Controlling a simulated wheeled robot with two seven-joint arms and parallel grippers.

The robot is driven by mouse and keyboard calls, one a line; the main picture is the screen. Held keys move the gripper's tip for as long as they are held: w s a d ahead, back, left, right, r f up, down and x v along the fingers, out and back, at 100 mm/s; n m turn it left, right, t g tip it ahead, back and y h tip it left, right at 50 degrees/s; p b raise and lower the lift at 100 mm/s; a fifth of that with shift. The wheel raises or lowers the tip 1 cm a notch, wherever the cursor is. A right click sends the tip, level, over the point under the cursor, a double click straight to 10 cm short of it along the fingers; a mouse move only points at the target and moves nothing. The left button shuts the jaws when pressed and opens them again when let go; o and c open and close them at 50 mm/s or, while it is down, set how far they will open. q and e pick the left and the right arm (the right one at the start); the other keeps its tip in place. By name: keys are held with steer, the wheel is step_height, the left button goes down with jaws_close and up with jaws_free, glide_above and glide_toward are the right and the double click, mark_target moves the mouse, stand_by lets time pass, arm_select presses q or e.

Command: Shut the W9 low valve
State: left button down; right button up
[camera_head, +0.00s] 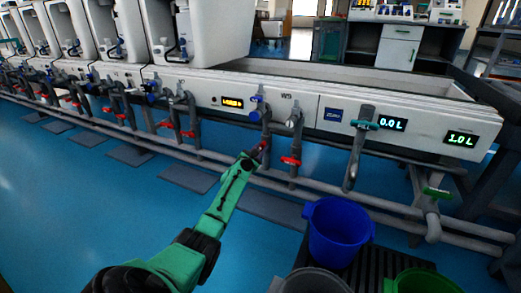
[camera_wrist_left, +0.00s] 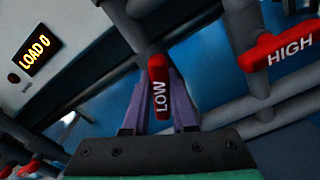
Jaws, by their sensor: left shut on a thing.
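The low valve has a red handle marked LOW (camera_wrist_left: 159,92), on a grey vertical pipe below the testline panel. In the wrist view it stands lengthwise between the two purple fingers of my left gripper (camera_wrist_left: 158,108), which is shut on it. In the head view my green left arm reaches up from the bottom, and the gripper (camera_head: 250,160) meets the handle (camera_head: 264,144), partly hiding it. A red handle marked HIGH (camera_wrist_left: 290,50) sits crosswise on the pipe to its right; it also shows in the head view (camera_head: 290,161). My right gripper is out of view.
The white panel (camera_head: 200,88) carries a lit LOAD 0 display (camera_wrist_left: 33,52). Several similar valves line the left side. A blue bucket (camera_head: 338,232) stands at right, with grey and green buckets (camera_head: 418,282) in front. Horizontal pipes run below; blue floor (camera_head: 60,200) is clear at left.

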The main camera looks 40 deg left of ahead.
arm_select(q)
steer(key=m, duration=0.3)
steer(key=shift+d+f+m+b, duration=0.1)
steer(key=shift+f+m+b, duration=0.05)
steer(key=shift+m+b, duration=0.25)
steer(key=m, duration=0.3)
steer(key=shift+d+f+m+b, duration=0.1)
steer(key=shift+f+m+b, duration=0.05)
steer(key=shift+m+b, duration=0.15)
steer(key=m, duration=0.5)
steer(key=shift+f+b, duration=0.1)
steer(key=shift+b, duration=0.3)
steer(key=c, duration=0.7)
jaws_free()
